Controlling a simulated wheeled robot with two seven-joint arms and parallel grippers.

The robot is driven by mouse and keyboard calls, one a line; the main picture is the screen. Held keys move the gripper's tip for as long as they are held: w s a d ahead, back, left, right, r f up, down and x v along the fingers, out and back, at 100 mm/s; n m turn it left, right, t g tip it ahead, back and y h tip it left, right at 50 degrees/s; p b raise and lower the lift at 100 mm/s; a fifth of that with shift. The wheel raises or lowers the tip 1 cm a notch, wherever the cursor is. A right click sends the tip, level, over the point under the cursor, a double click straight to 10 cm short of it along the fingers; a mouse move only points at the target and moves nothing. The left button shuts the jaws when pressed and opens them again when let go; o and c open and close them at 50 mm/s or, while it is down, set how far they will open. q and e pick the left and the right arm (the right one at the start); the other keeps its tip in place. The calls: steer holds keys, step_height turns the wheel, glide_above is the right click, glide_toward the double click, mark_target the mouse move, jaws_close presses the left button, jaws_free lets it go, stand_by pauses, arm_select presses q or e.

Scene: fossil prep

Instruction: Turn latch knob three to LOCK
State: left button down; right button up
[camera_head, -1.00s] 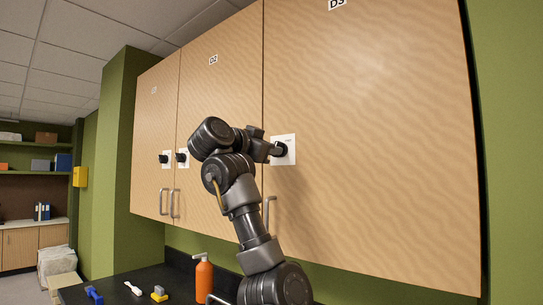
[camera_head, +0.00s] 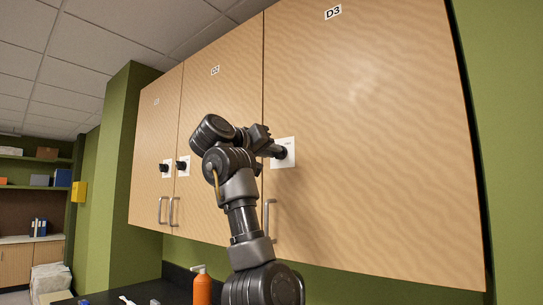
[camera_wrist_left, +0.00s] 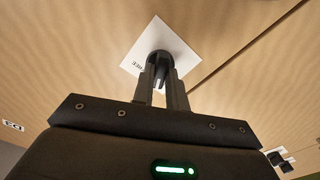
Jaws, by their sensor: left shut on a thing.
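Latch knob three is a black knob (camera_head: 281,153) on a white square plate (camera_head: 289,161) at the lower left of door D3 (camera_head: 370,130). My left gripper (camera_head: 273,150) reaches it from the left. In the left wrist view the two fingers of my left gripper (camera_wrist_left: 161,88) are shut on the black knob (camera_wrist_left: 159,62), in front of the white plate (camera_wrist_left: 142,52). Some lettering shows on the plate, apparently ending in "EE"; the rest is hidden by the knob and fingers. My right gripper is not in view.
Doors D2 (camera_head: 222,100) and D1 (camera_head: 150,140) to the left have black knobs on white plates. Metal handles (camera_head: 269,218) hang below. An orange bottle (camera_head: 202,290) stands on the dark counter under the cabinets.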

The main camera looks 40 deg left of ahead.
arm_select(q)
steer(key=shift+n+b, duration=0.3)
steer(key=shift+n, duration=0.9)
steer(key=c, duration=1.4)
jaws_free()
steer(key=shift+d, duration=0.1)
